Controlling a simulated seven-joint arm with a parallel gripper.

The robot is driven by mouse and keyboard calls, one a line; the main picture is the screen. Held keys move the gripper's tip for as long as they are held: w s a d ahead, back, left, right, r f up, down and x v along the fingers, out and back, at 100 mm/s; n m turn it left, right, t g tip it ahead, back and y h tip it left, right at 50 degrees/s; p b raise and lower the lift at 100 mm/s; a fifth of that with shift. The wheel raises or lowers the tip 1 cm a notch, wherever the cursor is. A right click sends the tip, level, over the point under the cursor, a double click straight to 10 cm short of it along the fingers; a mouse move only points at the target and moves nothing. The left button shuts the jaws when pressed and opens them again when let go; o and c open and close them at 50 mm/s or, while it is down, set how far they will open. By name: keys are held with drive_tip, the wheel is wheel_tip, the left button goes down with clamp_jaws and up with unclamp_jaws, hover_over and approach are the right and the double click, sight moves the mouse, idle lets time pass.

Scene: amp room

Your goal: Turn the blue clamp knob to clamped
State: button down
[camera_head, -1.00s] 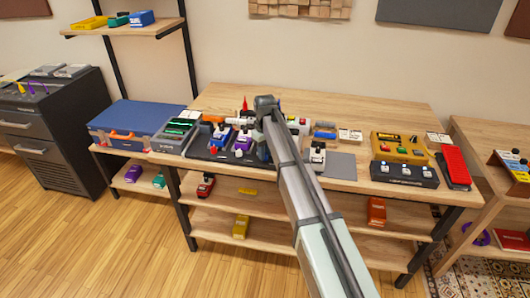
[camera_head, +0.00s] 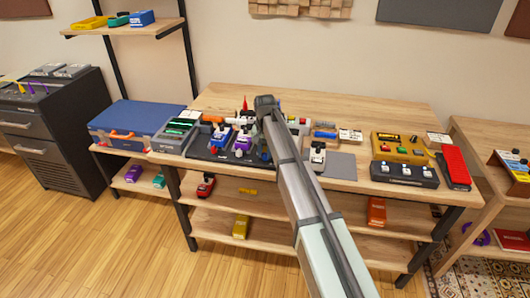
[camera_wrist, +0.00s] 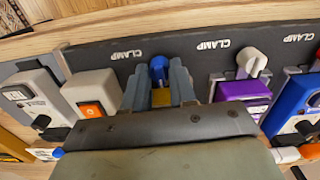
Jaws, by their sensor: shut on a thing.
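The blue clamp knob (camera_wrist: 158,68) stands on a dark board (camera_wrist: 187,52) in the wrist view, near a white "CLAMP" label. My gripper (camera_wrist: 160,84) has one grey finger on each side of it and is shut on it. The fingers hide the lower part of the knob, and its exact angle is hard to read. In the head view my own arm hides the knob and most of my gripper. The dark board (camera_head: 201,153) shows there to the left of my arm.
In the wrist view a white clamp knob (camera_wrist: 252,62) stands to the right, by a purple pedal (camera_wrist: 243,92). A light pedal with an orange switch (camera_wrist: 92,92) lies left, and a blue pedal (camera_wrist: 290,105) far right. A blue case (camera_head: 135,120) sits at the table's left.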

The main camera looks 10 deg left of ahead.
sight(265, 153)
drive_tip(key=shift+w+m, duration=0.1)
drive_tip(key=shift+m, duration=0.3)
drive_tip(key=c, duration=1.2)
unclamp_jaws()
wheel_tip(265, 153, up, 14)
drive_tip(key=shift+f, duration=0.1)
